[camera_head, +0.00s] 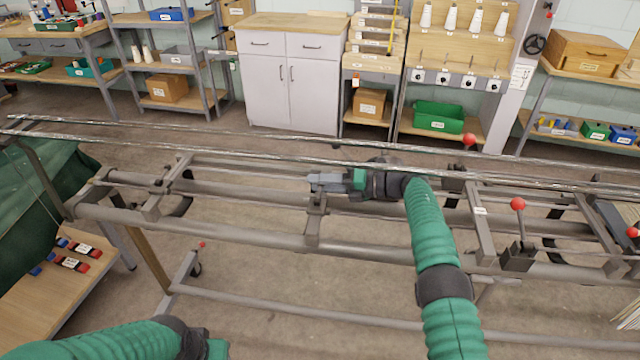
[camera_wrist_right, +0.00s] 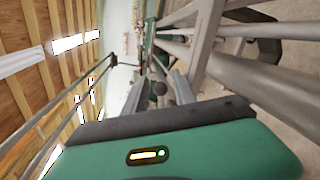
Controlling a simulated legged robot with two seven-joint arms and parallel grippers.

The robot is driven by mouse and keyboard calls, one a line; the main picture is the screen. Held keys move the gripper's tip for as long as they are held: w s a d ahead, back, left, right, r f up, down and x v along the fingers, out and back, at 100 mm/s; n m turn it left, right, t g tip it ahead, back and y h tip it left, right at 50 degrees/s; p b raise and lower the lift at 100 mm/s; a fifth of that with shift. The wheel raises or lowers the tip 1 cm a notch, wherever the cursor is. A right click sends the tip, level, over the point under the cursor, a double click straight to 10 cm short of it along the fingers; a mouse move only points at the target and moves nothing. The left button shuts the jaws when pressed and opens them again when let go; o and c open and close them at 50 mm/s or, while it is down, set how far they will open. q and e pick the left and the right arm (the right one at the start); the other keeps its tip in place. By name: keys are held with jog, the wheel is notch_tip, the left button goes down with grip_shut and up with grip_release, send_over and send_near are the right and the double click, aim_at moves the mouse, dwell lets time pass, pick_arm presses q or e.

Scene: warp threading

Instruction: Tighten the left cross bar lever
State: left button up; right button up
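My right gripper (camera_head: 318,182) points left over the frame's long tubes, above a grey upright bracket (camera_head: 314,222). In the right wrist view its two grey fingers (camera_wrist_right: 160,92) stand apart, with a dark round knob (camera_wrist_right: 158,88) visible between them. I cannot tell whether they touch it. A left cross bar (camera_head: 160,190) spans the tubes, with a dark curved handle (camera_head: 184,206) beside it. I cannot tell which part is its lever. Of my left arm, only the forearm and wrist (camera_head: 190,340) show at the bottom left; its fingertips are hidden.
Long metallic rods (camera_head: 250,149) run across the frame just behind my right gripper. A red-knobbed lever (camera_head: 518,204) stands upright on the right, and another (camera_head: 469,140) is farther back. A wooden side table (camera_head: 45,310) is at the lower left. Floor shows beneath the frame.

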jog(key=shift+s+f, duration=0.1)
jog(key=shift+f, duration=0.2)
jog(key=shift+r, duration=0.1)
